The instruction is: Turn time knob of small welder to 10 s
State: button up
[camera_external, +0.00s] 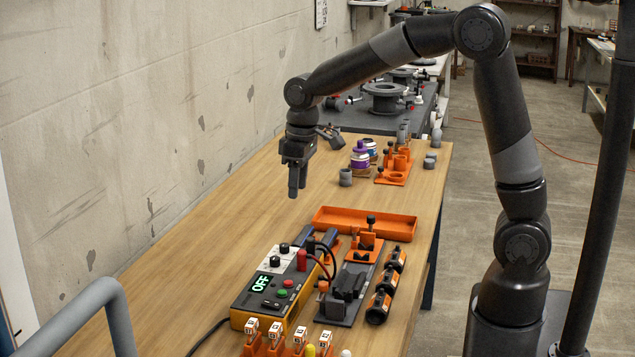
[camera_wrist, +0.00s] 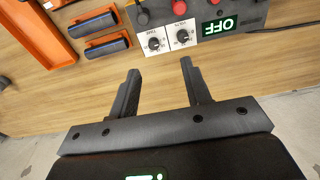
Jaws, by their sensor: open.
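The small welder (camera_external: 248,303) is a yellow and dark box on the wooden bench; its green display (camera_external: 262,284) reads OFF. Two black knobs on white plates, one nearer the display (camera_external: 275,262) and one farther from it (camera_external: 284,248), sit at its far end. The wrist view shows both upside down at the top: the left knob (camera_wrist: 154,44) and the right knob (camera_wrist: 182,36). The left plate appears to read TIME; its set value is too small to tell. My gripper (camera_external: 293,194) is open, empty and above the bench beyond the welder, its fingers (camera_wrist: 160,67) apart from the knobs.
Tagged orange holders (camera_external: 275,347) stand in front. Bare bench lies under my gripper; the wall is left.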

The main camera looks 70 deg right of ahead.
jog(key=g, duration=0.1)
send_over(284, 245)
notch_tip(284, 245, down, 6)
notch_tip(284, 245, down, 10)
jog(key=shift+d+f, duration=0.1)
jog(key=shift+f, duration=0.05)
jog(key=shift+c, duration=0.3)
grip_shut()
